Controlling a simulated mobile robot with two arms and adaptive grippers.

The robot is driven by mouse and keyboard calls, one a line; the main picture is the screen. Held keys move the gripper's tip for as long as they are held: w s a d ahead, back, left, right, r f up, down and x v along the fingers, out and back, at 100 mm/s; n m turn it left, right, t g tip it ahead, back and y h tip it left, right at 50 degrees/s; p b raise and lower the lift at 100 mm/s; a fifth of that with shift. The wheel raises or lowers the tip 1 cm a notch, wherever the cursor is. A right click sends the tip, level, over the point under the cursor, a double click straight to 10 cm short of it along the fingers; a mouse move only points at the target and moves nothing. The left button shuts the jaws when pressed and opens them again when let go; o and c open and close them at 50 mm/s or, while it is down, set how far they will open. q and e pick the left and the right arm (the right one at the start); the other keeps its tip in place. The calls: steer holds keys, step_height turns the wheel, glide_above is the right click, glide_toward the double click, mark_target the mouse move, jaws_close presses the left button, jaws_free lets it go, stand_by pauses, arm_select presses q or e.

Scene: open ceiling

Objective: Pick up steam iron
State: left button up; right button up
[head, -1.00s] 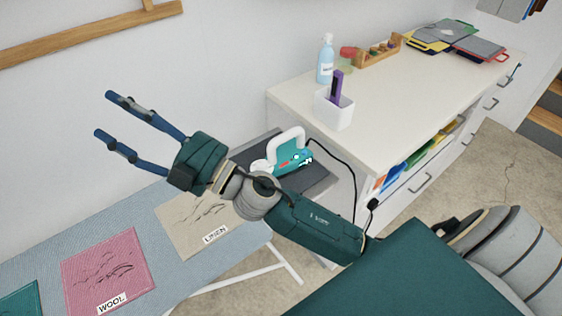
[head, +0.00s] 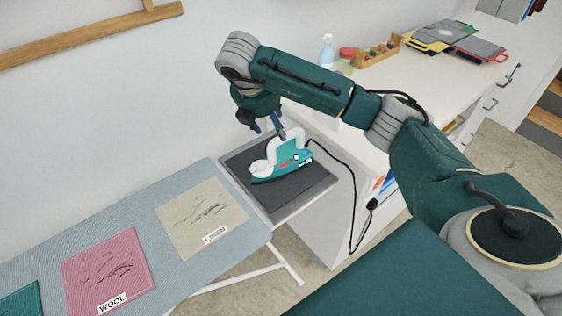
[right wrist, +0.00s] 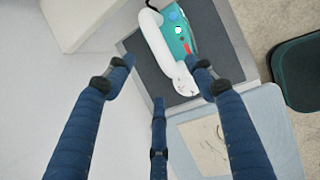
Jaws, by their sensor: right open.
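My right gripper (head: 268,127) is just above and behind the iron's handle, fingers pointing down. In the right wrist view its fingers (right wrist: 158,80) are spread and empty, with the iron (right wrist: 172,38) beyond the fingertips. I see no contact. My left gripper is not in view.
The ironing board (head: 130,235) carries cloth patches, including a pink wool one (head: 108,268) and a beige one (head: 202,215). A white cabinet (head: 420,100) stands right of the iron, with a spray bottle (head: 326,50) and folders on it. The wall is close behind.

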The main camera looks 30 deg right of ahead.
mark_target(278, 137)
steer(key=p+x, duration=0.1)
steer(key=x, duration=0.3)
steer(key=shift+d+f, duration=0.2)
steer(key=shift+f, duration=0.1)
steer(key=p+x, duration=0.3)
steer(key=x, duration=0.2)
steer(key=shift+w+d+f, duration=0.1)
steer(key=shift+f, duration=0.1)
jaws_close()
steer(key=shift+w+r, duration=0.1)
steer(key=shift+r, duration=0.1)
